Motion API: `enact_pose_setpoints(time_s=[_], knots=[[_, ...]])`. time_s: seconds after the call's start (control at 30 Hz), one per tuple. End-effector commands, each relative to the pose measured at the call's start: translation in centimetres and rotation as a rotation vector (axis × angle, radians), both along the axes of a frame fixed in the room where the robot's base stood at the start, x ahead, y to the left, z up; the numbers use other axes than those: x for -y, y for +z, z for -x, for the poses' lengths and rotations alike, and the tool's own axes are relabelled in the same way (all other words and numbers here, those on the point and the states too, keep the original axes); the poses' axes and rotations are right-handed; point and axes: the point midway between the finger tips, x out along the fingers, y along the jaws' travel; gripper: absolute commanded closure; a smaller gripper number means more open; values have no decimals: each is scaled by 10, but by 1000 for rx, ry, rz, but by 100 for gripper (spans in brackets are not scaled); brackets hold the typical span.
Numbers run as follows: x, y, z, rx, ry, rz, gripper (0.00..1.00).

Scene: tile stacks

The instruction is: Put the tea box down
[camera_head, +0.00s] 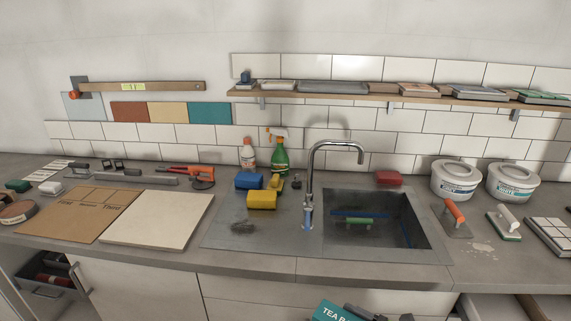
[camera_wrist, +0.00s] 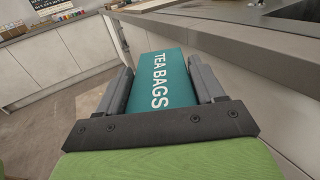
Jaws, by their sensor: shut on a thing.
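The teal tea box (camera_wrist: 160,75), lettered "TEA BAGS", is held between the two grey fingers of my gripper (camera_wrist: 164,85) in the wrist view. It is below and in front of the counter edge, with the floor beneath it. In the head view only a part of the tea box (camera_head: 332,312) shows at the bottom edge, with my gripper (camera_head: 368,313) just right of it, cut off by the frame. The far end and underside of the box are hidden.
The grey counter (camera_head: 270,262) has a sink (camera_head: 425,240), a cardboard sheet (camera_head: 50,226), a pale tile (camera_head: 150,218), yellow and blue sponges (camera_head: 262,199), bottles and two white buckets (camera_head: 456,181). A bare strip runs along its front. An open drawer (camera_head: 50,280) is at lower left.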

Motion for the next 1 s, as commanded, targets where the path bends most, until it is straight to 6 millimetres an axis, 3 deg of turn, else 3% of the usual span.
enact_pose_setpoints(time_s=[0.1, 0.33, 1.0], knots=[[4, 2, -1, 4, -13, -3, 69], [4, 28, -1, 3, -11, 1, 69], [4, 27, -1, 2, -12, 0, 69]])
